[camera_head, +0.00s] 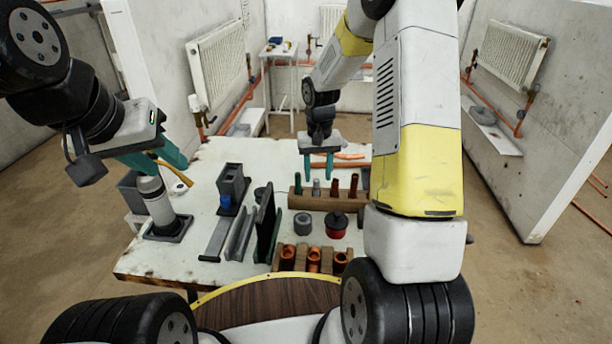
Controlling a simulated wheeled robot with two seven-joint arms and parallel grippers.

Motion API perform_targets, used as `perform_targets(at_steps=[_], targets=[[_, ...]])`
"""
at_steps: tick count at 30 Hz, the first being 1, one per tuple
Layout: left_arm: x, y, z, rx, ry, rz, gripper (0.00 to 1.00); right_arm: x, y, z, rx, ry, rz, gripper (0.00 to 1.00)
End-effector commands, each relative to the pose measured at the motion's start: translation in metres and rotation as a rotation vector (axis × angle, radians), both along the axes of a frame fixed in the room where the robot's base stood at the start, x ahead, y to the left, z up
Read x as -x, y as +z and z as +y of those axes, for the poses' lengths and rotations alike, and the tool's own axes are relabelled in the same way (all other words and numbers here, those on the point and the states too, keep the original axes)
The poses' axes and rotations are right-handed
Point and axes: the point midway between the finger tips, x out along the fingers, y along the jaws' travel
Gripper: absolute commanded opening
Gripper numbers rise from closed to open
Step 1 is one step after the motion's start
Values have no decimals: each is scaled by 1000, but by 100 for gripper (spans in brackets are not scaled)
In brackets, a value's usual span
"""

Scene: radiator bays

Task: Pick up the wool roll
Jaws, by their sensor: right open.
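A small grey ribbed roll (303,223), which looks like the wool roll, stands on the white worktable (205,180) near its middle. It is left of a red and black round item and in front of the wooden rack. My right gripper (319,174) points down over the back of the table, open and empty, behind the rack and well apart from the roll. My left gripper (155,160) is at the table's left side, its teal fingers apart, above and behind a grey canister.
The wooden rack (325,202) holds several upright tools. A red and black item (337,225) sits close right of the roll. Dark upright plates (265,225) stand to its left. Wooden blocks with copper fittings (314,258) are in front. The grey canister (158,207) stands at left.

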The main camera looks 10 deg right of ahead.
Motion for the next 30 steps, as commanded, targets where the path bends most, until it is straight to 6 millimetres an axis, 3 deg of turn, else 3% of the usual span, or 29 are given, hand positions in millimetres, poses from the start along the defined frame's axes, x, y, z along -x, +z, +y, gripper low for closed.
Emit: perform_targets(at_steps=[6, 15, 22, 30], targets=[[0, 0, 0, 0, 0, 0, 36, 1, -32, 4, 0, 1, 4, 44], [0, 0, 0, 0, 0, 0, 36, 0, -37, 4, 0, 1, 0, 44], [0, 0, 0, 0, 0, 0, 36, 0, -37, 4, 0, 1, 0, 1], [0, 0, 0, 0, 0, 0, 36, 0, -36, 4, 0, 1, 0, 0]])
